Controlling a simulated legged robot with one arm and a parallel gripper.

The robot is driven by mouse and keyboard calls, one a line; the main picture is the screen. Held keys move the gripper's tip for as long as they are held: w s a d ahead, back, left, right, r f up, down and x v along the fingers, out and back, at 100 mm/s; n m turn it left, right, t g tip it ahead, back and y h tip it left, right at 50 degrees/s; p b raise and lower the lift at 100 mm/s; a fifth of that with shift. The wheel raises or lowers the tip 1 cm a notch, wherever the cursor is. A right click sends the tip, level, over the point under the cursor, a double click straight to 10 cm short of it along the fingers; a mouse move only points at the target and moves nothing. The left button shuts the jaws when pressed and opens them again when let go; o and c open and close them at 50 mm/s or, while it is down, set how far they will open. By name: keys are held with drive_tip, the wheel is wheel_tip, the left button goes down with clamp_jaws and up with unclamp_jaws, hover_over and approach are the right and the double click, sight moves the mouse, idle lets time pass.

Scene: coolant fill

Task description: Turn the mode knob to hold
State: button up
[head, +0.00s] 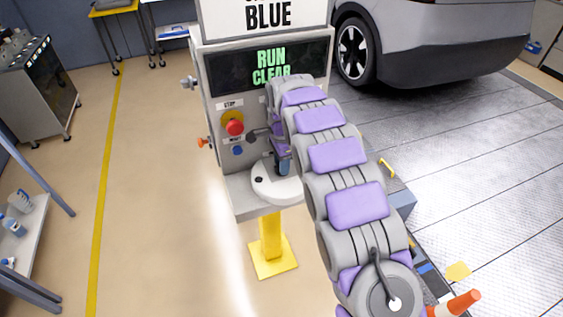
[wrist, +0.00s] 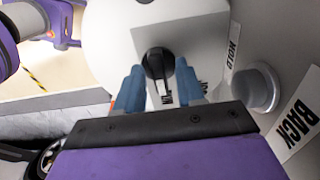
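The black mode knob (wrist: 158,64) sits on a pale grey face in the wrist view, with its narrow grip pointing down the picture. My gripper (wrist: 159,84) has its two blue fingers apart, one on each side of the knob. Pale gaps show beside the grip, and I cannot tell whether either finger touches the knob. A HOLD label (wrist: 233,46) lies right of the knob. Another label by the fingers is partly hidden. In the head view my arm reaches the front of the grey machine (head: 221,160) and covers the knob.
The wrist view shows a round grey button (wrist: 262,88) and a BACK label (wrist: 298,116) close right of my gripper. The head view shows a red stop button (head: 234,127), a blue button (head: 237,150) and a screen (head: 220,72) reading RUN CLEAR. Open floor lies left.

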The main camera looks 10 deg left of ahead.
clamp_jaws()
